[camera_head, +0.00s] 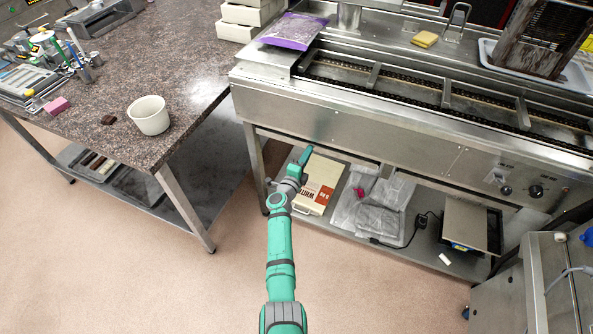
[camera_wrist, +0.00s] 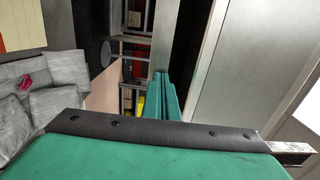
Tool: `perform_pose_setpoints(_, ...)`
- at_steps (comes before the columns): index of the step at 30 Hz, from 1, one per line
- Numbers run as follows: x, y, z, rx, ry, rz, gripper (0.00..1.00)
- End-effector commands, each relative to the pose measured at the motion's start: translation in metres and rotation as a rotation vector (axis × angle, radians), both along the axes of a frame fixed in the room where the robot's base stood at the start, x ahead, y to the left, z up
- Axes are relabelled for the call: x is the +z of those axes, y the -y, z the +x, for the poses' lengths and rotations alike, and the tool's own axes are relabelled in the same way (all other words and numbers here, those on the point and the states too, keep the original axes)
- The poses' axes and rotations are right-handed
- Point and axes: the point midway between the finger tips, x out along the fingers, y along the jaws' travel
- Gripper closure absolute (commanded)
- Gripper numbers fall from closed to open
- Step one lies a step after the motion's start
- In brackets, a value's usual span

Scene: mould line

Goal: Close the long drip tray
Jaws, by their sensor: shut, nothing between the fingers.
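My gripper (camera_head: 304,156) is shut and empty, at the underside of the long steel machine (camera_head: 350,124), near its left end. Its green fingers (camera_wrist: 165,98) lie close together in the wrist view. A narrow steel strip (camera_head: 345,157) runs along below the machine's front panel and appears to be the long drip tray. The fingers are close to its left end; I cannot tell whether they touch it. Most of the tray is hidden under the machine, and how far out it stands is unclear. In the wrist view a steel panel (camera_wrist: 212,70) rises right of the fingers.
A lower shelf holds a cream box (camera_head: 318,188), grey plastic bags (camera_head: 372,208) and a scale (camera_head: 470,222). A stone-topped table (camera_head: 160,60) with a white pot (camera_head: 148,115) stands left. A steel cabinet (camera_head: 545,275) stands front right. Floor between them is clear.

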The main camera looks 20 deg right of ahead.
Motion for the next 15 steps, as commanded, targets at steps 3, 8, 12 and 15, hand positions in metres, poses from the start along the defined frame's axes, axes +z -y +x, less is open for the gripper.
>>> perform_pose_setpoints(3,-0.004,-0.019,-0.014,0.008,-0.004,-0.003,1.00)
perform_pose_setpoints(8,-0.004,-0.035,-0.038,0.004,-0.005,-0.004,1.00)
perform_pose_setpoints(12,-0.004,-0.048,-0.059,0.000,-0.006,-0.006,1.00)
perform_pose_setpoints(15,-0.004,-0.058,-0.072,0.000,-0.005,-0.006,1.00)
